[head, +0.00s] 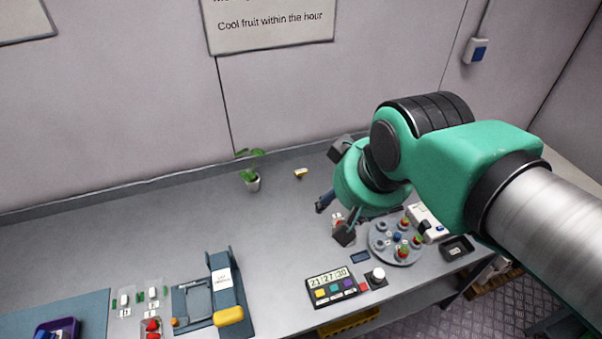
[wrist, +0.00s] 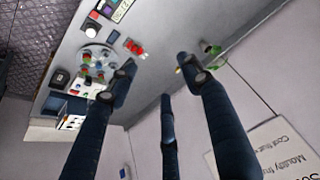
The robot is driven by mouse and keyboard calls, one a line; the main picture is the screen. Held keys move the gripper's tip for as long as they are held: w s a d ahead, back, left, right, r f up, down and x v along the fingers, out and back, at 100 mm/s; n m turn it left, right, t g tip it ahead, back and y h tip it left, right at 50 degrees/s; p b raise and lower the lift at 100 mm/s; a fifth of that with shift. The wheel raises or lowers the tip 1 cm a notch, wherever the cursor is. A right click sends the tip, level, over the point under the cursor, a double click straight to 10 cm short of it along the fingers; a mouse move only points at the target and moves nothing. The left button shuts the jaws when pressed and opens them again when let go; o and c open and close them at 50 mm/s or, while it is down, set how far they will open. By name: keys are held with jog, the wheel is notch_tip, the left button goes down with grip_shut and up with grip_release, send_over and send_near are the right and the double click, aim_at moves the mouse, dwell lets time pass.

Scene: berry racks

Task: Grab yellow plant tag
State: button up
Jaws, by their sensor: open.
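A small yellow piece with a pale part, which looks like the plant tag (head: 301,173), lies on the grey bench near the back wall, right of a small potted plant (head: 251,180). In the wrist view a small yellow spot (wrist: 179,71) shows beside a finger, partly hidden; the plant (wrist: 212,50) is close to its right. My gripper (head: 332,219) is over the bench, to the right of the tag and nearer the front, apart from it. In the wrist view my gripper (wrist: 163,76) has its dark fingers spread, with nothing between them.
A round grey carousel (head: 381,253) with red and green pieces stands right of my gripper. A timer (head: 331,287) and a blue-grey device (head: 237,286) with a yellow part are near the front edge. The bench around the plant and tag is mostly clear.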

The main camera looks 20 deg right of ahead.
jog(key=w+d+r+m+g+p, duration=0.1)
jog(key=w+m, duration=0.1)
jog(key=w, duration=0.5)
jog(key=w+r+m+p, duration=0.2)
jog(key=w+m, duration=0.1)
jog(key=w, duration=0.5)
jog(key=m+g+p, duration=0.4)
jog(key=m+p, duration=0.4)
jog(key=m, duration=0.4)
send_over(301, 172)
notch_tip(301, 172, down, 30)
jog(key=r, duration=0.1)
jog(key=shift+w+d+f, duration=0.1)
jog(key=shift+f, duration=0.15)
jog(key=shift+f, duration=4.3)
jog(key=shift+f, duration=0.15)
jog(key=shift+f+p, duration=0.35)
jog(key=shift+f, duration=2.1)
